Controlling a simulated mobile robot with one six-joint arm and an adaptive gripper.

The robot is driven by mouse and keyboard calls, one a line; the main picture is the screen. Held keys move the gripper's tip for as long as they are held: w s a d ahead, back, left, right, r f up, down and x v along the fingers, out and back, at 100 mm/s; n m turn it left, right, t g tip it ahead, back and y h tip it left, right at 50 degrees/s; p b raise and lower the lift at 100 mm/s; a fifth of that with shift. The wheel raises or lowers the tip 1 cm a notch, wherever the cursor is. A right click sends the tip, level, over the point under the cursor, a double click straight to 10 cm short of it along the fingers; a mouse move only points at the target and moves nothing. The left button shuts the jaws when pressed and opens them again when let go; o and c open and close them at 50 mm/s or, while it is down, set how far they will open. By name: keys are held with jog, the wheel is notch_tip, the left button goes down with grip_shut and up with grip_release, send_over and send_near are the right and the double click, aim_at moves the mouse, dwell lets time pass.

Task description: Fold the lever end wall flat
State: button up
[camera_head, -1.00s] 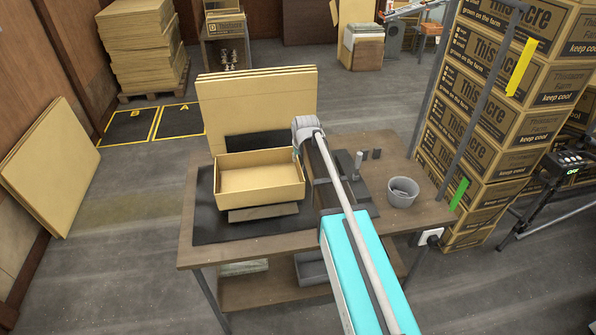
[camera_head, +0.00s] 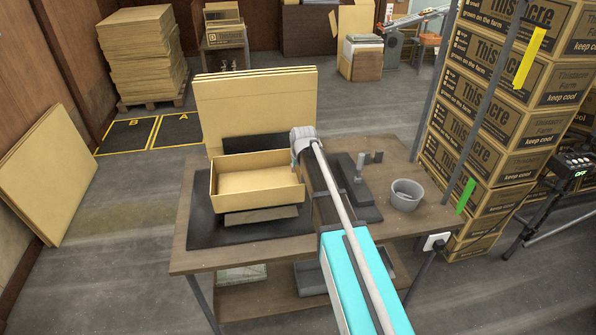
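An open cardboard tray (camera_head: 258,201) stands on the dark mat (camera_head: 208,226) on the workbench (camera_head: 190,259). Its side and end walls stand up. A brown flat strip (camera_head: 261,215) lies in front of it. My arm reaches in from the lower right, and its grey wrist end (camera_head: 303,138) is at the tray's right end. The gripper fingers are hidden behind the wrist and the tray, so I cannot tell if they touch the right end wall. I cannot tell which end wall has the lever.
Flat cardboard sheets (camera_head: 256,92) stand upright behind the tray. A grey tub (camera_head: 406,194) and small dark upright pieces (camera_head: 361,163) are on the bench's right. Stacked printed boxes (camera_head: 480,150) and a metal post stand beyond the bench's right edge.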

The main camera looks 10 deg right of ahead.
grip_shut()
dwell(0.3)
